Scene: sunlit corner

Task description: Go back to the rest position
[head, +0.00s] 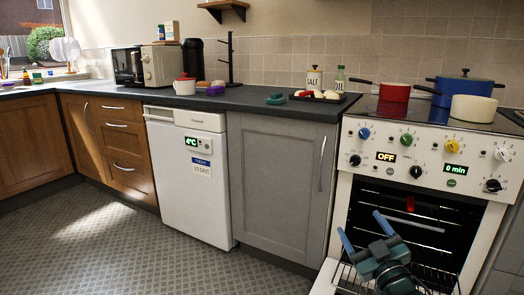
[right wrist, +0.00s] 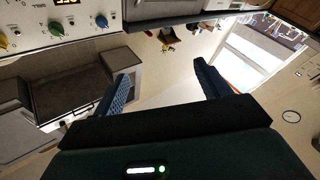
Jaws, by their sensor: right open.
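My right gripper (head: 360,222) is at the lower right of the head view, in front of the open oven (head: 440,210). Its two blue fingers are spread apart with nothing between them. My left gripper does not show in either view.
The oven front is open, with wire racks (head: 345,279) inside and low at the front, close to my right gripper. Red (head: 394,93), blue (head: 464,89) and cream (head: 473,109) pots stand on the hob. The patterned floor (head: 120,240) is clear.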

